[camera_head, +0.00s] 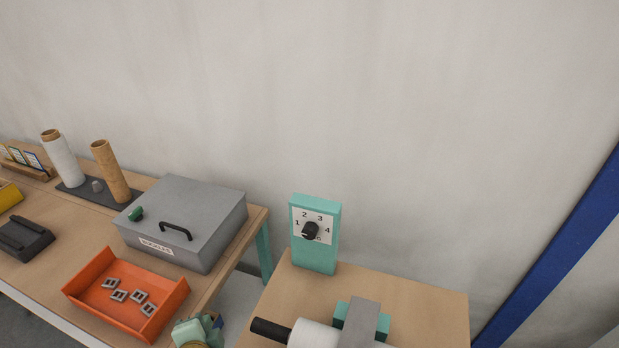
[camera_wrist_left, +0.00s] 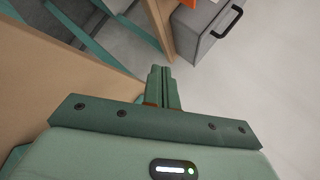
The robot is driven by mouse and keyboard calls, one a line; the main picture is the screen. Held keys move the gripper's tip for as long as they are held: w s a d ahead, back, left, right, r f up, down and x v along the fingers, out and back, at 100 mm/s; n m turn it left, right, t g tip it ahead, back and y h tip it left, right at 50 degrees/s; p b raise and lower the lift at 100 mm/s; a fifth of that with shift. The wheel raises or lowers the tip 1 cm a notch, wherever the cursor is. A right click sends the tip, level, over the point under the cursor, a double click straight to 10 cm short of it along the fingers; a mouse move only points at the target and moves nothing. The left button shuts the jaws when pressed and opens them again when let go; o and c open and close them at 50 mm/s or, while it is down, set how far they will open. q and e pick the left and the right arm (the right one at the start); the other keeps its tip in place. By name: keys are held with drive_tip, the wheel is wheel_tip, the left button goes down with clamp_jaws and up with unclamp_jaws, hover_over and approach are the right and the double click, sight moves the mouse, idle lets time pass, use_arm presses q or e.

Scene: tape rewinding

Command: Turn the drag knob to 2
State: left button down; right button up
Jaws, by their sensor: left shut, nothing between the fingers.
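The 2 is at the dial's upper left. I cannot tell which number the knob points to. My left gripper (camera_head: 200,328) shows at the bottom of the head view, low and left of the box, apart from the knob. In the left wrist view its fingers (camera_wrist_left: 163,88) are together and empty. The knob is not in the left wrist view. My right gripper is not in view.
The box stands at the back of a wooden table (camera_head: 415,296), behind a white roll with a black handle (camera_head: 270,329). The left bench holds a grey lidded box (camera_head: 200,205), an orange tray (camera_head: 95,299) of metal parts and two spools. A gap separates the tables.

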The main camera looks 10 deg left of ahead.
use_arm(q)
drive_tip(key=w+d+r+m+t+h, duration=0.2)
drive_tip(key=w+d+r+m+t, duration=0.35)
drive_tip(key=w, duration=0.25)
drive_tip(key=m+t+h, duration=0.2)
drive_tip(key=m+h, duration=0.3)
drive_tip(key=m, duration=0.4)
approach(310, 231)
drive_tip(key=w+a+f, duration=0.1)
drive_tip(key=w+a, duration=0.1)
drive_tip(key=a, duration=0.1)
drive_tip(key=w, duration=0.4)
drive_tip(key=w+b, duration=0.1)
drive_tip(key=w, duration=0.1)
drive_tip(key=shift+w+d+f, duration=0.1)
drive_tip(key=shift+w+d, duration=0.2)
drive_tip(key=shift+d, duration=0.1)
drive_tip(key=shift+s+d, duration=0.1)
drive_tip(key=shift+d, duration=0.15)
